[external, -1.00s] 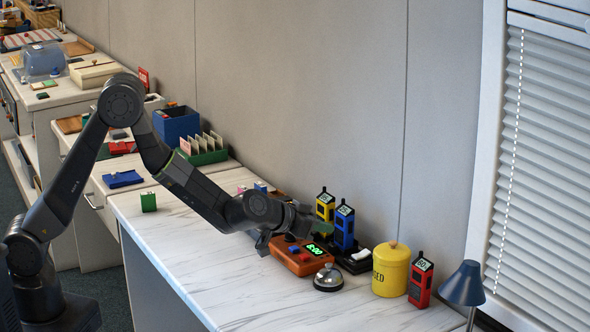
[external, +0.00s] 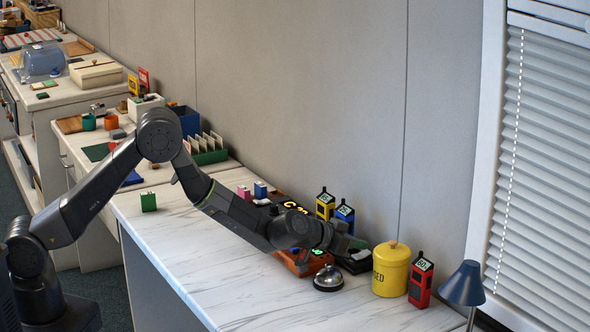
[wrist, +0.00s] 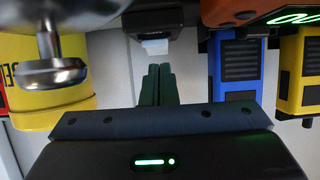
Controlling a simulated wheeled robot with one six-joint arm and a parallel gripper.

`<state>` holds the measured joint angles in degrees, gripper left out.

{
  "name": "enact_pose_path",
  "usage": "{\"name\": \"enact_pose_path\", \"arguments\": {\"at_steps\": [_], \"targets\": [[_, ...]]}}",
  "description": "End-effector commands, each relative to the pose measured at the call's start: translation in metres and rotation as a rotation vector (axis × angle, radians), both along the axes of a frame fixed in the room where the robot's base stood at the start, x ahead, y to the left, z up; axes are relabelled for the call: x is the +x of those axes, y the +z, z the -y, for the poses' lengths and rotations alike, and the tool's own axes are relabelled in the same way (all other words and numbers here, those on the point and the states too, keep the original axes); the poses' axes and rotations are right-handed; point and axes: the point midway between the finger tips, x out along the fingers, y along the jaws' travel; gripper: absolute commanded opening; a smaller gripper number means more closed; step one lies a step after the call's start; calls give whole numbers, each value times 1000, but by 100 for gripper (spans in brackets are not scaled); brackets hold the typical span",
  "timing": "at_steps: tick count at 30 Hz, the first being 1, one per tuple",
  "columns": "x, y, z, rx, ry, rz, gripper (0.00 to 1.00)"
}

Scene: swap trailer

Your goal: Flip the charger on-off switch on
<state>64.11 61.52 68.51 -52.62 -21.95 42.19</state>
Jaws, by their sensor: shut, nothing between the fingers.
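The charger is a black box (external: 354,264) on the counter between the orange clock and the yellow canister, partly hidden by my arm in the external view. In the wrist view its dark body (wrist: 150,24) is at the top, with a pale block, apparently the switch (wrist: 154,46), at its near side. My gripper (wrist: 157,72) is shut and empty, its dark green fingertips together just below that block in the picture. I cannot tell whether they touch it. In the external view my gripper (external: 352,242) is over the charger. The switch's position is unclear.
A blue radio (external: 344,214) and a yellow radio (external: 325,203) stand behind my gripper. The yellow canister (external: 391,270), a silver bell (external: 328,279), the orange clock (external: 302,265) and a red radio (external: 421,281) crowd around.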

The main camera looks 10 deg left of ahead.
Motion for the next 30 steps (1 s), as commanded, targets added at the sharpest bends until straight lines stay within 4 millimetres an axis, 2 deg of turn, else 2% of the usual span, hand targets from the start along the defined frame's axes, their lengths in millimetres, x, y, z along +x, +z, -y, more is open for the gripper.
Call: {"name": "enact_pose_path", "arguments": {"at_steps": [5, 30], "targets": [[2, -8, 2, 0, 0, 0, 0], [5, -11, 6, 0, 0, 0, 0]]}}
